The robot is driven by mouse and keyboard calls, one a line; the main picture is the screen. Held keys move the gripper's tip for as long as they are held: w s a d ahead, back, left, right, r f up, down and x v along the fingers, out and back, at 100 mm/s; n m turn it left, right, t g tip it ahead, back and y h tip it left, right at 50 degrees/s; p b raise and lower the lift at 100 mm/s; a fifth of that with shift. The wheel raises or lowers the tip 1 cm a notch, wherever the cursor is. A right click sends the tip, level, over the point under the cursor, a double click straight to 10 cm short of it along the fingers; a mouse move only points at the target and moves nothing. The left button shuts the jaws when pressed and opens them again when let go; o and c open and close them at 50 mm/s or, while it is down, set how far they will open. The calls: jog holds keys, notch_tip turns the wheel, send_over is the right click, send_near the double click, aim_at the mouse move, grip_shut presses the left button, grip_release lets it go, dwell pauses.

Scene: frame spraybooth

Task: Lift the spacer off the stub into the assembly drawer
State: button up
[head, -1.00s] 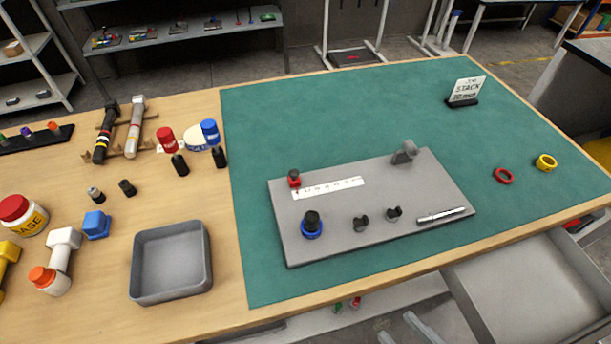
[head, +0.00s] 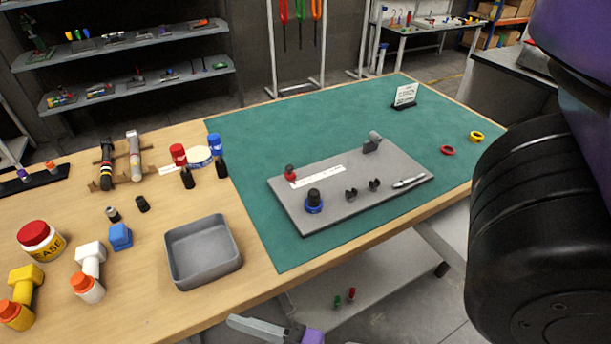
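The blue spacer ring (head: 313,207) sits low around a dark upright stub (head: 313,194) on the grey plate (head: 350,211). The plate lies on the green mat. A pale surface (head: 447,236) shows below the table's right front edge, where the earlier frame has the open grey drawer; most of it is hidden behind my black and purple arm. A grey bar with a purple piece at the bottom edge seems to be part of my gripper (head: 272,330). It is cut off, so its opening cannot be told, and it is well apart from the spacer.
A red ring (head: 448,150) and a yellow ring (head: 476,137) lie on the mat's right. The plate also bears a red-topped peg (head: 290,173), small dark clips and a silver pen-like tool (head: 409,181). A grey tray (head: 203,251) stands front left. A sign (head: 405,97) stands behind.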

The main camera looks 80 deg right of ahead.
jog(key=w+a+r+n+t+y+p, duration=0.1)
jog(key=w+r+n+y, duration=0.6)
jog(key=w+r, duration=0.7)
jog(key=w+a+r+n+y+p, duration=0.1)
jog(key=w+r+n+y, duration=0.4)
jog(key=w+r+n, duration=0.8)
jog(key=g+h, duration=1)
jog(key=g, duration=0.8)
send_over(314, 192)
jog(key=shift+n, duration=0.4)
jog(key=f, duration=1)
jog(key=f+p, duration=0.1)
jog(key=f, duration=0.9)
jog(key=shift+w+f, duration=0.2)
jog(key=shift+f, duration=0.05)
jog(key=shift+s+f, duration=0.15)
jog(key=shift+s, duration=0.1)
jog(key=shift+w+f+b, duration=0.1)
jog(key=shift+f+b, duration=0.2)
jog(key=shift+f, duration=3.45)
